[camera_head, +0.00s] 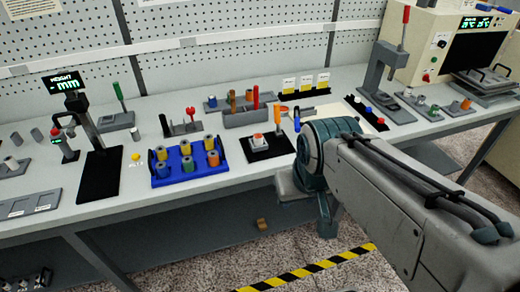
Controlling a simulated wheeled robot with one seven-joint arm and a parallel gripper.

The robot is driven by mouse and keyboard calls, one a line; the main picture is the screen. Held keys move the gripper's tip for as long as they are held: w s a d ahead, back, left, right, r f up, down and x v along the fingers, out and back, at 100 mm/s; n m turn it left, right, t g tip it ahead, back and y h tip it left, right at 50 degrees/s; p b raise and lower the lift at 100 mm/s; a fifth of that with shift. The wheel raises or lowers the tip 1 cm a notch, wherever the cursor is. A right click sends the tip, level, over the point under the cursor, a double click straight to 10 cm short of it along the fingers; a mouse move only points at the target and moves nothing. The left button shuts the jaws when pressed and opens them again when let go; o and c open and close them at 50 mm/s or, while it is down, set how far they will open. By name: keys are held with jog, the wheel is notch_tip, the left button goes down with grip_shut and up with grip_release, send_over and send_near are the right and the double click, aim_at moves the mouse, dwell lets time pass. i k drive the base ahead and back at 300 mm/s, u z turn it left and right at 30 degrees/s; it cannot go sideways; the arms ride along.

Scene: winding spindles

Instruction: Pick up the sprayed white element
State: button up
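A small block, white with orange-red on it (259,141), sits on a black mat (277,152) in the middle of the bench, left of my wrist. It is too small to tell whether this is the sprayed white element. A blue tray (163,183) to its left holds several short cylinders with yellow, orange and grey parts; none looks clearly white. My arm reaches in from the lower right. My gripper (322,207) hangs below the wrist in front of the bench's front edge. Its fingers are mostly hidden, so I cannot see their opening or anything between them.
A grey holder (245,118) with coloured tools stands behind the mat. A height gauge (98,160) is at left, a hand press (388,70) at back right, an oven (440,45) beyond it. Yellow-black tape (305,271) marks the floor.

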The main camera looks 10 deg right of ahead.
aim_at(258, 138)
jog(key=u, duration=0.5)
jog(key=i, duration=1.05)
jog(key=z, duration=0.3)
